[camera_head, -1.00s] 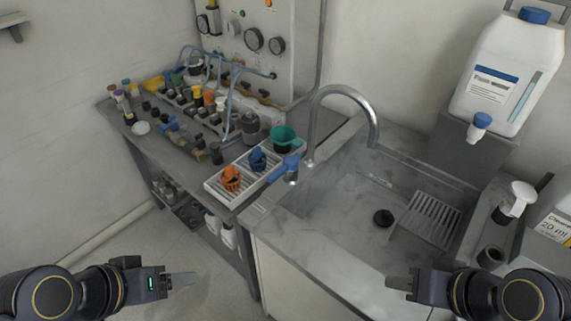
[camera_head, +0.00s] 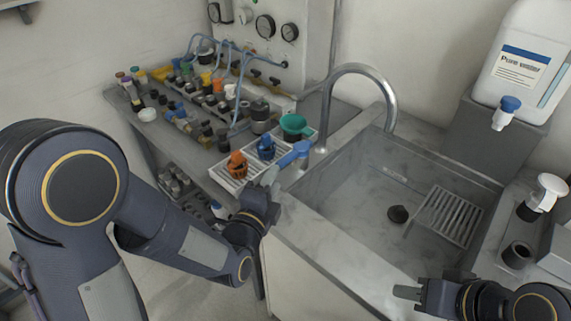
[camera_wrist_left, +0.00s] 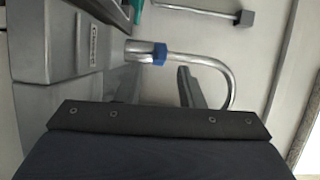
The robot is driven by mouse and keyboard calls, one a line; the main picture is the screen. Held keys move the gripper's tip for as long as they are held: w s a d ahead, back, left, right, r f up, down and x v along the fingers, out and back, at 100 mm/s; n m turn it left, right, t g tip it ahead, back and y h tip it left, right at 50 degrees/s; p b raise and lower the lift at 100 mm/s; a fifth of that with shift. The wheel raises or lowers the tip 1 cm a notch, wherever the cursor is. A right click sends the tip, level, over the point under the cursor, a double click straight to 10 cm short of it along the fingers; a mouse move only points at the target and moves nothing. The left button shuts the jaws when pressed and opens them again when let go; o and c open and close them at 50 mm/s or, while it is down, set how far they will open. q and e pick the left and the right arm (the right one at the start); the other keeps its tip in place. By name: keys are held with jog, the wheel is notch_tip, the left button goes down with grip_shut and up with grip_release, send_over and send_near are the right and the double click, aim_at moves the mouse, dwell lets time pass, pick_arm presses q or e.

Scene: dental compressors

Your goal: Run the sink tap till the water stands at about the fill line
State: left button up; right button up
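The sink (camera_head: 350,205) is a grey basin with no water visible in it. A small plate (camera_head: 395,174) is on its back wall; a plate with lettering (camera_wrist_left: 85,32) also shows in the left wrist view, too small to read. The curved metal tap (camera_head: 362,70) rises at the sink's left rear corner. Its blue lever (camera_head: 294,154) points to the lower left. A blue part (camera_wrist_left: 160,54) shows on the pipe in the left wrist view. My left gripper (camera_head: 269,178) is just below and left of the lever, seemingly apart from it. My right gripper (camera_head: 408,292) is at the sink's front edge, away from the tap.
A slatted rack (camera_head: 448,215) and dark round drain (camera_head: 398,214) lie in the basin. A white jug (camera_head: 515,60) stands at right.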

aim_at(282, 167)
pick_arm(q)
jog(key=shift+w+d+r+m, duration=0.1)
jog(key=shift+w+d+m, duration=0.2)
jog(key=shift+w, duration=0.15)
jog(key=p+x, duration=0.1)
jog(key=x, duration=0.5)
jog(key=shift+w+d, duration=0.1)
jog(key=shift+w, duration=0.3)
grip_shut()
